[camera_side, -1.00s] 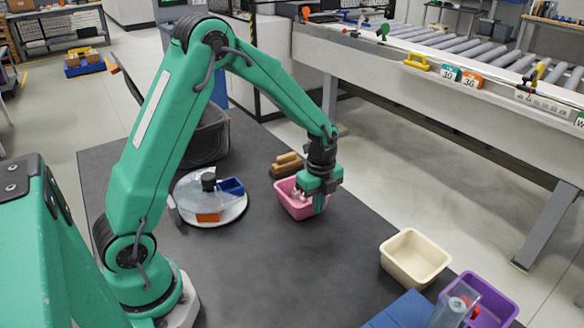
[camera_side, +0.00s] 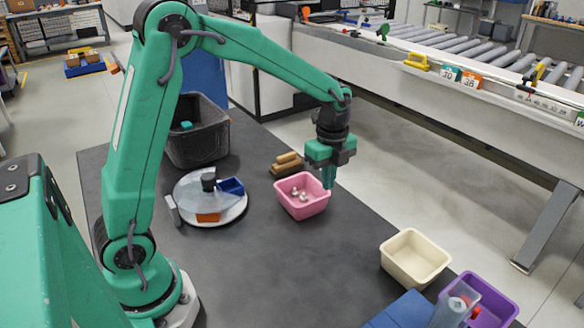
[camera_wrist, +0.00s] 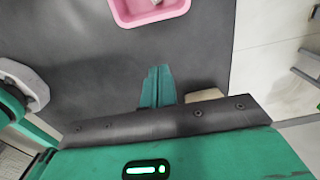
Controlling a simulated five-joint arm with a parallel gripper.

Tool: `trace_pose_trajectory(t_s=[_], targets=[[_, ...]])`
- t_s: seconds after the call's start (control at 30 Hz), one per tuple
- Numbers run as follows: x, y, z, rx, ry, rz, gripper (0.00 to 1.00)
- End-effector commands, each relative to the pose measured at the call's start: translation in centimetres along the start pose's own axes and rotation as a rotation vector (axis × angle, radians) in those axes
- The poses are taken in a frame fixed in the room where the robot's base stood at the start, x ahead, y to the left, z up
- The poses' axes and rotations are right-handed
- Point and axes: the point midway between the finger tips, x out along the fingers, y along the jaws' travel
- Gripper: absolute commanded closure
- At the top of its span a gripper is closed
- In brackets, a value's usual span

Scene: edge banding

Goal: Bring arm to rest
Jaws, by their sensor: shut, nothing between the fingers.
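My gripper (camera_side: 328,176) is above the right rim of the pink bin, pointing down, its fingers shut with nothing between them. The pink bin (camera_side: 303,206) stands on the dark table (camera_side: 285,268) and holds a few small pale pieces (camera_side: 299,193). In the wrist view, my gripper's teal fingertips (camera_wrist: 157,84) lie together over the dark table, and the pink bin (camera_wrist: 175,22) shows at the top edge with a pale piece in it.
Brown blocks (camera_side: 287,164) lie behind the pink bin. A round white turntable (camera_side: 236,211) with a blue bin stands left. A black crate (camera_side: 197,150) is behind it. A cream bin (camera_side: 414,257), a purple bin (camera_side: 500,293) and a blue block (camera_side: 399,312) are at front right.

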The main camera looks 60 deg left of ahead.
Motion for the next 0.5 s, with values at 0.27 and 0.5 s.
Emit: trace_pose_trajectory(t_s=[0.27,0.5], targets=[[-0.23,0.01,0.0,0.0,0.0,0.0,1.0],[-0.5,0.2,-0.01,-0.016,0.0,-0.005,1.0]])
